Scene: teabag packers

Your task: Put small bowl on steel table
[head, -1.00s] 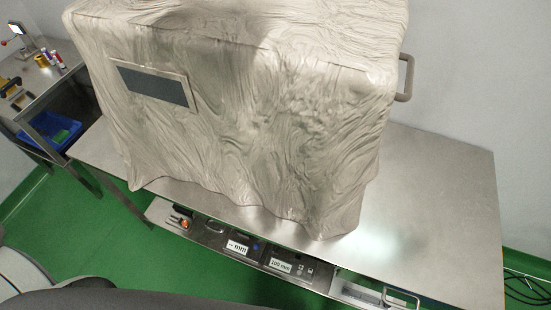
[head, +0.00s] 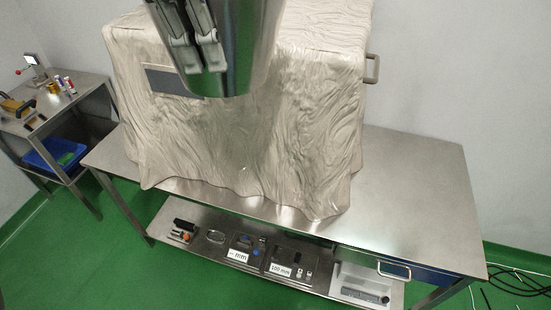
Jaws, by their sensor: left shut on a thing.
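A shiny steel bowl (head: 250,50) is at the top of the head view, large and close to the camera, its upper part cut off by the frame. My left gripper (head: 203,62) is shut on it, with its fingers against the bowl's left side. The bowl is held in the air in front of the covered machine. The steel table (head: 415,190) stands below and behind, with its bare top at the right. My right gripper is not in view.
A machine under a wrinkled beige cover (head: 290,130) fills the table's left and middle. A lower shelf (head: 205,250) holds small tools and labelled trays. A side table (head: 75,98) with small items and a blue bin (head: 55,152) stand at the left. Cables (head: 515,285) lie on the floor at right.

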